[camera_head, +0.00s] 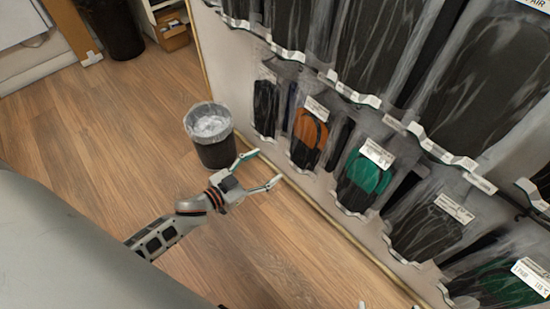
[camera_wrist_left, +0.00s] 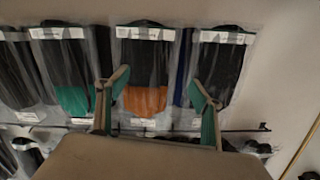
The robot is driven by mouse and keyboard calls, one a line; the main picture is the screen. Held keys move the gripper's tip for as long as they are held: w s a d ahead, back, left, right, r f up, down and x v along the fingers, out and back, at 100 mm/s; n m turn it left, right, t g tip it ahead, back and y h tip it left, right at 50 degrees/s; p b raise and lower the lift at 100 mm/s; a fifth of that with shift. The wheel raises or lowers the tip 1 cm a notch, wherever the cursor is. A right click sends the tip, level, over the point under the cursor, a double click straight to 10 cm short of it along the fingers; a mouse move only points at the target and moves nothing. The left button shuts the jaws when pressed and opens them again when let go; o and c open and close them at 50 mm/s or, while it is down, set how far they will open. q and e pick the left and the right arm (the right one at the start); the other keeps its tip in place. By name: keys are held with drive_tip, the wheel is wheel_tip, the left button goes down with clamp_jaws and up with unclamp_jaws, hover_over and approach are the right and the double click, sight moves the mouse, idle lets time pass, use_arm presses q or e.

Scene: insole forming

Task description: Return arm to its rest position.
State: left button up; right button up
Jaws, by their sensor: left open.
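My left arm comes in from the lower left in the head view, and its gripper (camera_head: 262,169) is open with nothing between its fingers. It is out over the wooden floor, in front of the wall of hanging insole packs. In the left wrist view the two fingers (camera_wrist_left: 158,112) are spread apart, with an orange and black insole pack (camera_wrist_left: 146,75) seen between them and beyond them. The same orange and black pack (camera_head: 309,130) hangs on the wall in the head view. My right gripper is not clearly shown.
A dark bin (camera_head: 214,150) with a clear liner stands on the floor just beyond the left gripper. A green and black pack (camera_head: 362,180) and several others hang along the wall at right. Open wooden floor (camera_head: 100,150) lies to the left.

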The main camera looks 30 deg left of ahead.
use_arm(q)
drive_tip(key=shift+v, duration=1.1)
drive_tip(key=s+d+r+n+y+p, duration=0.1)
drive_tip(key=s+d+r+y+p, duration=0.1)
drive_tip(key=s+r+p, duration=0.65)
use_arm(e)
wheel_tip(320, 180, up, 6)
drive_tip(key=w+d, duration=0.1)
use_arm(q)
drive_tip(key=s+d+r+g+p, duration=0.2)
drive_tip(key=s+p, duration=0.2)
drive_tip(key=s, duration=0.4)
drive_tip(key=s+d+r+g+p, duration=0.1)
drive_tip(key=s+p, duration=0.3)
drive_tip(key=s, duration=0.4)
drive_tip(key=shift+s+d+r+n+g+y+p, duration=0.3)
drive_tip(key=shift+d+r+g+y+p, duration=0.1)
drive_tip(key=shift+d+g, duration=0.45)
use_arm(e)
drive_tip(key=shift+g+h, duration=0.5)
drive_tip(key=shift+h, duration=0.1)
drive_tip(key=s+d, duration=0.1)
drive_tip(key=s+f, duration=0.1)
drive_tip(key=s+d, duration=0.1)
drive_tip(key=shift+s+d+f, duration=0.3)
drive_tip(key=shift+d+f, duration=0.05)
use_arm(q)
drive_tip(key=shift+w, duration=0.1)
use_arm(e)
drive_tip(key=shift+r, duration=0.1)
